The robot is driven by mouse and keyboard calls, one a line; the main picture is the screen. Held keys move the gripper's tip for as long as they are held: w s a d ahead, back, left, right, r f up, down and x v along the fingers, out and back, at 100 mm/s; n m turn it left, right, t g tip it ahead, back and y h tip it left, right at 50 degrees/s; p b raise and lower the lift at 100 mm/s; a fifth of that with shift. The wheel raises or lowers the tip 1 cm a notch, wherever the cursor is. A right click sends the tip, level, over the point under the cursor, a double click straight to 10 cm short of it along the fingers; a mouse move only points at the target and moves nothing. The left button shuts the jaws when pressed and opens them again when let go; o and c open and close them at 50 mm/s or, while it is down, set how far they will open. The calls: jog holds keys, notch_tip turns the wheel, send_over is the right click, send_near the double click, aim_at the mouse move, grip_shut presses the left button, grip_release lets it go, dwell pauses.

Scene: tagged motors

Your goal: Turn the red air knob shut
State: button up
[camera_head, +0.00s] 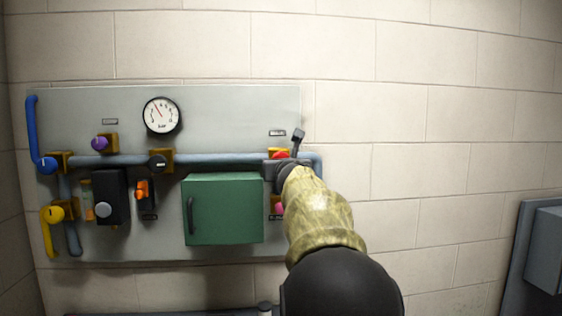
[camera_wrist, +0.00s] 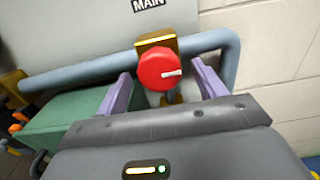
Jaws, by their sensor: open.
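The red knob (camera_wrist: 160,70) is round with a white pointer line running from its centre toward the right in the wrist view. It sits on a brass valve block (camera_wrist: 156,41) on the blue-grey pipe (camera_wrist: 90,72), below a label reading MAIN. My gripper (camera_wrist: 162,90) is open, with one purple finger on each side of the knob and gaps showing between them; I see no contact. In the head view, a bit of the red knob (camera_head: 281,155) shows at the panel's right end, mostly hidden by my gripper (camera_head: 277,168).
The grey panel (camera_head: 225,110) also carries a gauge (camera_head: 161,115), a green cabinet (camera_head: 223,209), and purple (camera_head: 99,143), black (camera_head: 157,163), blue (camera_head: 46,164) and yellow (camera_head: 53,213) knobs. A pink part (camera_head: 277,208) shows below my gripper.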

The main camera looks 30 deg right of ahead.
jog(key=shift+w+d, duration=0.15)
jog(key=shift+w, duration=0.2)
jog(key=c, duration=1)
jog(key=shift+o, duration=0.2)
